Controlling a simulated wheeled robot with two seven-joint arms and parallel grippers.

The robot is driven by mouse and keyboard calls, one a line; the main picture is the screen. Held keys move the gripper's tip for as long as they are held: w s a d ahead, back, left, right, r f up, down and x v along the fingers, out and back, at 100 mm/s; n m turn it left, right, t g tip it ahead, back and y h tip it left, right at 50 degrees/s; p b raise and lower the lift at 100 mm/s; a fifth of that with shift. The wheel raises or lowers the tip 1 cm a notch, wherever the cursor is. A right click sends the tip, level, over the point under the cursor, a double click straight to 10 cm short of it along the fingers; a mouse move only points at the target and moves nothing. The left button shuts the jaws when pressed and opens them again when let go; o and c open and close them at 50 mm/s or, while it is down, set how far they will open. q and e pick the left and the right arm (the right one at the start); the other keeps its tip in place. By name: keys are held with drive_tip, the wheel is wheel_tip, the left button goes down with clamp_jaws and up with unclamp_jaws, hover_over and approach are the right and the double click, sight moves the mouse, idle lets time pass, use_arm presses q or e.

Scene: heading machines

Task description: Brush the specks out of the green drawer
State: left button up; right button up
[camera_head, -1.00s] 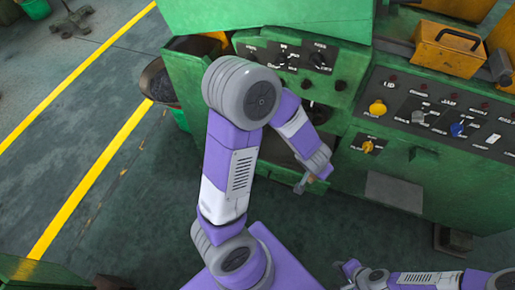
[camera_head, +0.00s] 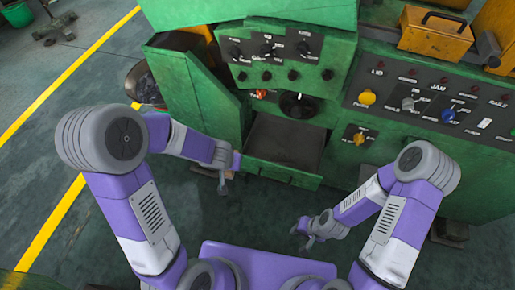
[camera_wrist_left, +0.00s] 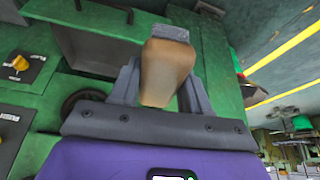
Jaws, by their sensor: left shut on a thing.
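The green drawer (camera_head: 284,172) is pulled out of the green machine, below the black knob. Its dark inside shows; specks are too small to tell. My left gripper (camera_head: 222,178) is just left of the drawer, outside it. In the left wrist view, my left gripper (camera_wrist_left: 158,92) is shut on a tan wooden handle, seemingly the brush (camera_wrist_left: 167,70), with a grey end beyond it.
A control panel (camera_head: 440,105) with coloured knobs is at right, with an orange box (camera_head: 432,32) above it. A dark-filled bin (camera_head: 143,84) stands left of the machine. The floor at left, with yellow lines, is mostly clear.

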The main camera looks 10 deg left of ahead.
wheel_tip(320, 180, down, 10)
drive_tip(key=b, duration=0.8)
drive_tip(key=shift+f, duration=0.1)
